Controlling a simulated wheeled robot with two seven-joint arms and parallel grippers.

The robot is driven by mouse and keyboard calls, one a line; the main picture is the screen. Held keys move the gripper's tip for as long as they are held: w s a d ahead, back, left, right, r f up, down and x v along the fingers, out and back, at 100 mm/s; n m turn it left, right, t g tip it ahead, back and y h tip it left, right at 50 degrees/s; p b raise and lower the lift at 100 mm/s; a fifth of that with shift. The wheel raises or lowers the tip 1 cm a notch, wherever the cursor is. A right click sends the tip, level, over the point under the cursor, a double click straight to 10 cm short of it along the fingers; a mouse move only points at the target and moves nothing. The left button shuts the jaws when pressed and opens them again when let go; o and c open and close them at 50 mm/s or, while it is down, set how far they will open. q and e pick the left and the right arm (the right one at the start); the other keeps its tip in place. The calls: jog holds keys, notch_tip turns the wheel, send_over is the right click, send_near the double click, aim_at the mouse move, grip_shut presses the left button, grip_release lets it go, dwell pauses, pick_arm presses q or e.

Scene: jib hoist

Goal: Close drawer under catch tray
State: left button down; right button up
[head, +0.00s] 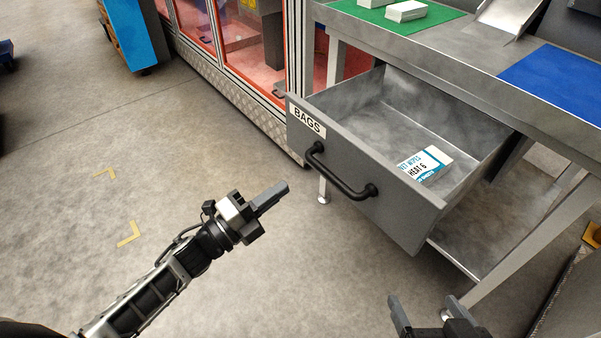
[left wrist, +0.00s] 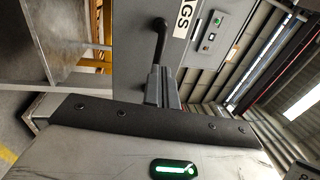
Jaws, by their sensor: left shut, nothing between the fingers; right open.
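The grey drawer (head: 375,160) labelled BAGS stands pulled out under the metal workbench. Its black bar handle (head: 340,174) is on the front face. A white and blue packet (head: 425,164) lies inside. My left gripper (head: 272,196) is shut and empty, to the left of the handle and apart from it in the head view. In the left wrist view my left gripper (left wrist: 161,88) points at the drawer front (left wrist: 135,45), with the handle (left wrist: 160,35) beyond the fingertips. My right gripper (head: 434,308) is open and empty at the bottom, below the drawer. The catch tray (head: 508,17) is on the bench, partly cut off.
The bench top (head: 450,45) carries a green mat (head: 375,12) with white boxes (head: 406,11) and a blue mat (head: 560,78). A bench leg (head: 530,240) stands right of the drawer. An orange-framed cabinet (head: 245,60) is behind.

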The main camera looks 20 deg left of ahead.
pick_arm(q)
jog(key=x, duration=0.6)
jog(key=shift+w, duration=0.15)
jog(key=shift+d, duration=0.15)
